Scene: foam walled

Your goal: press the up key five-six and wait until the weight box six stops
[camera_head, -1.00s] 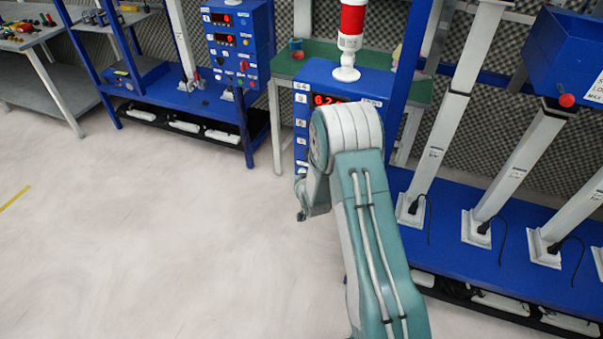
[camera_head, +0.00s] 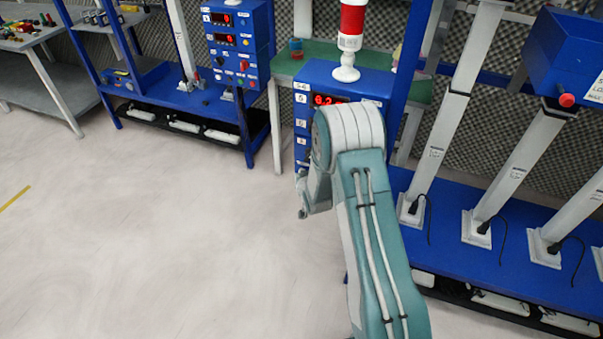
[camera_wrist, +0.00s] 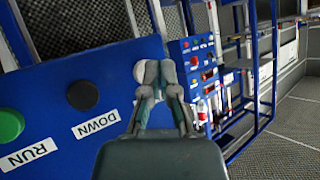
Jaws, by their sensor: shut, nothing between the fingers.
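In the head view the control box (camera_head: 350,78) has a red display (camera_head: 325,99), partly behind my arm. A blue weight box (camera_head: 570,60) hangs at upper right; its number is not readable.
A blue frame with grey columns (camera_head: 440,150) stands at the right. Another control box (camera_head: 238,30) stands at the back left. A red-and-white beacon (camera_head: 351,30) stands on the nearer control box. The pale floor at left is clear.

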